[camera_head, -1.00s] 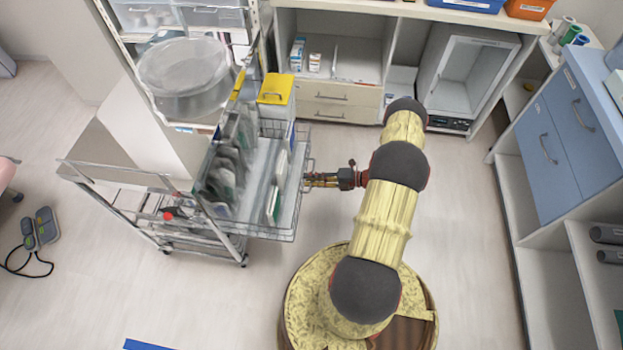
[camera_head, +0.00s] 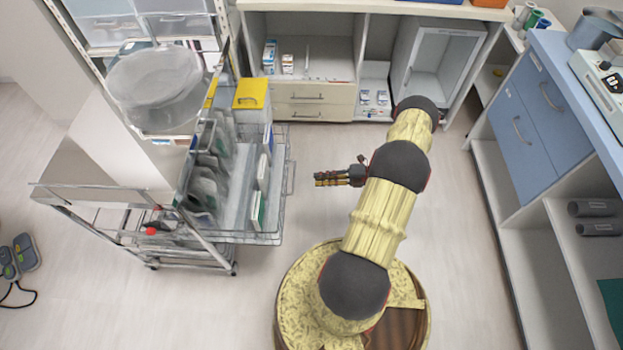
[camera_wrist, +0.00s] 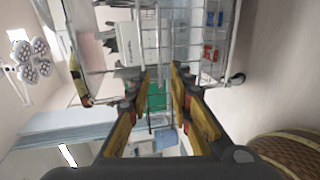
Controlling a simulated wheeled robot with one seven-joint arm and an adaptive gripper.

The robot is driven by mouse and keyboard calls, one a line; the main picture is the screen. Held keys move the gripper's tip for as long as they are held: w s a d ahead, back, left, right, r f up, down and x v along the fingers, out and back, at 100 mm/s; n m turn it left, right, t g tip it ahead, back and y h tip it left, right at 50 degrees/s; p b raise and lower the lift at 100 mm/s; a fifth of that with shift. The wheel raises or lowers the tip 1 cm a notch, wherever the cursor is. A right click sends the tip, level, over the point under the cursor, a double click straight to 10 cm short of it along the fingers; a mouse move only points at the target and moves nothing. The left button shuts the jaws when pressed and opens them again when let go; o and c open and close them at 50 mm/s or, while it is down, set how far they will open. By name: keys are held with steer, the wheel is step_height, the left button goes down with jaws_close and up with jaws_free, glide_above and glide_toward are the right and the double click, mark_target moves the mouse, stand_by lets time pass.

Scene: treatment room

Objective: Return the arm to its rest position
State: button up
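My arm rises from its round base at the bottom of the head view and reaches toward the back. Its gripper (camera_head: 318,180) points left, over bare floor, a small gap to the right of the wire cart. In the wrist view the two fingers of my gripper (camera_wrist: 160,75) stand apart, with nothing held between them. In the wrist view, cart wires and a green item show beyond the fingers.
A white cabinet (camera_head: 313,112) with shelves and an open-fronted unit (camera_head: 437,65) stands behind my arm. Blue drawers (camera_head: 518,125) and a shelf line the right. A foot pedal (camera_head: 18,256) with a cable lies far left.

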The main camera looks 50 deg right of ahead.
steer(key=shift+s+d, duration=0.2)
steer(key=shift+s, duration=0.05)
stand_by(0.5)
